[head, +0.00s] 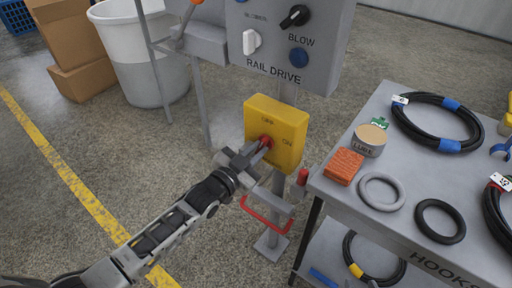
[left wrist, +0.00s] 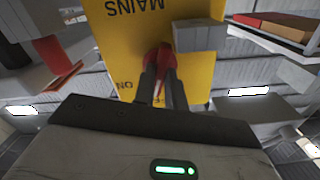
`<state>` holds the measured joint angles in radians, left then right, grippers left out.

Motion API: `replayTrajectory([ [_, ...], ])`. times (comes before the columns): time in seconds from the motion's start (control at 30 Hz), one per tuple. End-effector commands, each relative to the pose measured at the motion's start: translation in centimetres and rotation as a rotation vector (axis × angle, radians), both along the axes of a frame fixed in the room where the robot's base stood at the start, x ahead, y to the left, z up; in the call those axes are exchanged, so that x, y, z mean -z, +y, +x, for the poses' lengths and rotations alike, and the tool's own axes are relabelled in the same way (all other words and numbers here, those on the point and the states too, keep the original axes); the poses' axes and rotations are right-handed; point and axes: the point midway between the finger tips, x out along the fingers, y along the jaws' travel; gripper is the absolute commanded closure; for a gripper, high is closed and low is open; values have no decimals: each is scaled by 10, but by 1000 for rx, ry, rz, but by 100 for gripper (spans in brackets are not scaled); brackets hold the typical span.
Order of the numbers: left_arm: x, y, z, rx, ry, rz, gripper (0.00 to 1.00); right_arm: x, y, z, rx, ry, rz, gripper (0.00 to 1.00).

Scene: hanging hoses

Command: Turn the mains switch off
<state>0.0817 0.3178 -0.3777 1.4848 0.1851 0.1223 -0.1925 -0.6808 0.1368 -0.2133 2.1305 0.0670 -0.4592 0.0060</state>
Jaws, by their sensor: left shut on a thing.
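The mains switch is a yellow box (head: 290,122) on a grey post, with OFF lettered near its top and ON at its right side. Its red handle (head: 266,141) is on the front face. My left gripper (head: 257,153) is shut on the handle from the front, hiding part of it. In the left wrist view the yellow box (left wrist: 112,45) appears upside down with MAINS lettering, and the red handle (left wrist: 158,60) is between the fingers (left wrist: 160,82). The exact angle of the handle is hard to tell. My right gripper is not in view.
Above the switch is a grey RAIL DRIVE panel (head: 325,60) with knobs. A red hoop handle (head: 265,218) is below the switch, near my left arm. A grey table (head: 330,193) with hoses, rings and an orange block (head: 343,166) stands at right.

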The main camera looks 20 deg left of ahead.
Motion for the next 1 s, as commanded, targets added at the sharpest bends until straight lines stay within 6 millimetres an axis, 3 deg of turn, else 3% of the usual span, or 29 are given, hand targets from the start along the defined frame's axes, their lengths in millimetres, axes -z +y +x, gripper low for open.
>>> replayTrajectory([
  [0.43,1,0,0,0,100,-265,100,-2,-1,-2,-7,9,-17,64],
  [1.0,2,0,0,0,124,-330,100,-2,-1,-2,-9,10,-19,64],
])
